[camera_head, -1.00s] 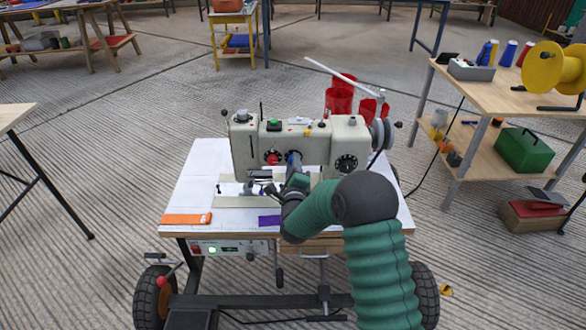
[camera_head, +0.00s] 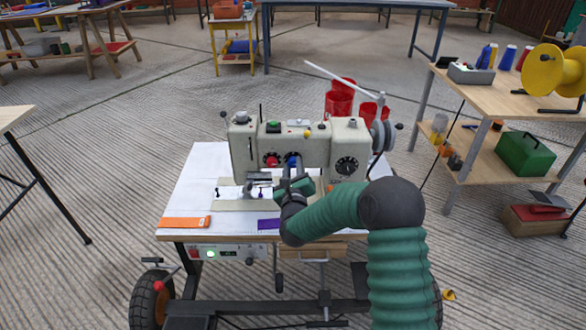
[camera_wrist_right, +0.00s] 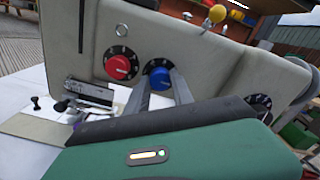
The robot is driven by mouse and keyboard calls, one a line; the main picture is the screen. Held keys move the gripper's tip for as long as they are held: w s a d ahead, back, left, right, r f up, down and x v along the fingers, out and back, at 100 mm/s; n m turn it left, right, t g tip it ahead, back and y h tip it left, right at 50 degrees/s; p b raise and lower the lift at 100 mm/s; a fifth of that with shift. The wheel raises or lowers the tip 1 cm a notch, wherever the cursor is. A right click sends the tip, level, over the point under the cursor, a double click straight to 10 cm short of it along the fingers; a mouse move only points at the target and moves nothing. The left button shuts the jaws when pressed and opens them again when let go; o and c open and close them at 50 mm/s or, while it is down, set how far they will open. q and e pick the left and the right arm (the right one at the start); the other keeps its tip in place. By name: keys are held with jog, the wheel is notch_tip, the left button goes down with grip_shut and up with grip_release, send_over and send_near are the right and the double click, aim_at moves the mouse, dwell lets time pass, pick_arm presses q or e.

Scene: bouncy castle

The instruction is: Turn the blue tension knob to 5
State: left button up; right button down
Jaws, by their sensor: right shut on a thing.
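The blue tension knob (camera_wrist_right: 160,78) is on the front of the pale sewing machine (camera_head: 247,152), right of a red knob (camera_wrist_right: 118,67). The blue knob also shows in the head view (camera_head: 292,161). My right gripper (camera_wrist_right: 160,85) has one finger on each side of the blue knob and is shut on it. In the head view my right gripper (camera_head: 291,172) reaches the machine's front from below right. Dial marks show around the knob's upper edge, but the numbers are too small to read. My left gripper is not in view.
A black dial (camera_head: 347,166) sits on the machine further right. An orange strip (camera_head: 184,223) and a purple piece (camera_head: 268,223) lie on the white wheeled table (camera_head: 200,185). Red cones (camera_head: 340,100) stand behind the machine. A shelf with a green box (camera_head: 525,154) is at the right.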

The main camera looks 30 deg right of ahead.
jog(key=shift+s+f, duration=0.15)
jog(key=shift+f, duration=0.3)
jog(key=c, duration=1.1)
grip_release()
jog(key=shift+d, duration=0.1)
jog(key=shift+r, duration=0.3)
jog(key=p+v, duration=0.5)
jog(key=v, duration=1.1)
jog(key=shift+s+a+p, duration=0.2)
jog(key=shift+a+p, duration=0.1)
jog(key=shift+a, duration=0.05)
